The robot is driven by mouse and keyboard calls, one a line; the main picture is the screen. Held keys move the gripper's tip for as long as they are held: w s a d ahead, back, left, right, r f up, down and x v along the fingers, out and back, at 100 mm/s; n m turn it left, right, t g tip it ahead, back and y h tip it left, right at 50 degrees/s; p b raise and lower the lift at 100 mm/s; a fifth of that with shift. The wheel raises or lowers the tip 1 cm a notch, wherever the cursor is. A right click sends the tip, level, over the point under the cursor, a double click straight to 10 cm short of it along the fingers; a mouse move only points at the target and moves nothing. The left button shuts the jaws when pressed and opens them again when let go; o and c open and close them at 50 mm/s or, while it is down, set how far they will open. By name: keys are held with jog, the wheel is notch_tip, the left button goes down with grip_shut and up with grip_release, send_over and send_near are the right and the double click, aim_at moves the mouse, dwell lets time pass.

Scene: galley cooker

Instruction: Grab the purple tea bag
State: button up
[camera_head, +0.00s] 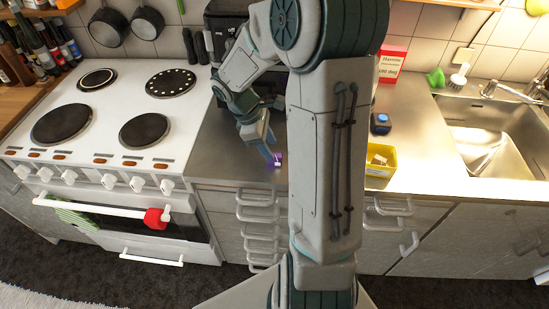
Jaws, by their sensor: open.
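A small purple tea bag (277,160) lies on the steel counter (215,150), near its front edge and just left of my upright arm. My gripper (268,156) points down at the counter, with its fingertips right by the tea bag. The gripper is open. One finger shows beside the purple piece; the other is hard to make out. I cannot tell whether a finger touches the tea bag. My arm hides part of the counter to the right.
A white cooker (110,120) with dark hotplates stands at the left. A yellow box (380,160), a small dark blue item (380,123) and a red-and-white carton (391,62) are right of my arm. A steel sink (490,140) is at the far right. Drawer handles (258,215) stick out below.

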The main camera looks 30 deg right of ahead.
aim_at(278, 157)
jog(key=x, duration=0.4)
jog(key=shift+a+f, duration=0.15)
jog(key=shift+f, duration=0.05)
grip_shut()
jog(key=shift+r, duration=0.1)
